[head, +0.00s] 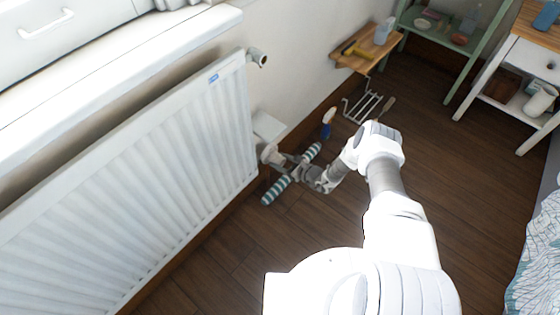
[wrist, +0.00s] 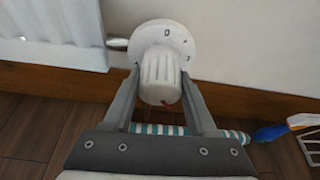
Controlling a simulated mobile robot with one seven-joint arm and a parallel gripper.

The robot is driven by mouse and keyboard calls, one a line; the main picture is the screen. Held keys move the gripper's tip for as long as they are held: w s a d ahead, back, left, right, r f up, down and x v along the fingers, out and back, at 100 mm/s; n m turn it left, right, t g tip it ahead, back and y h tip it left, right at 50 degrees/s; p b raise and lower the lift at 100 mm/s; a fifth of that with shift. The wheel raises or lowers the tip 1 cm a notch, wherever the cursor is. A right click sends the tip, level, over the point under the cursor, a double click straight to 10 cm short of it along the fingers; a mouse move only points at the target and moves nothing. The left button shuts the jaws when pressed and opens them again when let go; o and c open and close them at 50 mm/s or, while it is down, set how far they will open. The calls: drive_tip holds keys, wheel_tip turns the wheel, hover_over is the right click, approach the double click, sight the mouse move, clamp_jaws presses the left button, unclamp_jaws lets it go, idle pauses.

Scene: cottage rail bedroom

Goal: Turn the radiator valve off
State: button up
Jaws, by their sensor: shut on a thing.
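The radiator (head: 150,165) is a white ribbed panel on the wall at the left in the head view; its edge (wrist: 52,35) shows at the upper left in the wrist view. The radiator valve (wrist: 160,72) is a white ribbed knob with a round marked collar, centred in the wrist view. A "0" shows near the top of the collar, with other marks to its right. In the head view the valve (head: 270,154) is small, at the radiator's right end. My gripper (wrist: 160,98) is shut on the knob, one finger on each side. Its inner contact is partly hidden.
A teal-and-white striped thing (head: 277,190) lies below my gripper. A blue-handled brush (head: 328,122) and a white wire rack (head: 364,104) are near the wall. A wooden shelf (head: 352,62) is above the rack. Open wooden floor (head: 460,180) lies to the right.

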drive_tip(key=shift+r+n+t+h+p, duration=0.1)
drive_tip(key=shift+n+t+h+p, duration=0.45)
drive_tip(key=shift+n+p, duration=0.6)
drive_tip(key=shift+n+t+h+p, duration=0.25)
drive_tip(key=shift+n+t+p, duration=0.35)
drive_tip(key=shift+n+t, duration=0.4)
drive_tip(key=n+b, duration=0.1)
drive_tip(key=n, duration=0.1)
drive_tip(key=n+t, duration=0.1)
drive_tip(key=shift+f+n+t+b, duration=0.25)
drive_tip(key=shift+f+n+b, duration=0.1)
drive_tip(key=shift+b, duration=0.05)
drive_tip(key=n+t+b, duration=0.1)
drive_tip(key=n, duration=0.2)
drive_tip(key=shift+r+t+b, duration=0.15)
drive_tip(key=shift+t+b, duration=0.15)
drive_tip(key=shift+n, duration=0.4)
drive_tip(key=o, duration=1.4)
drive_tip(key=shift+c, duration=0.2)
drive_tip(key=shift+s+d, duration=0.1)
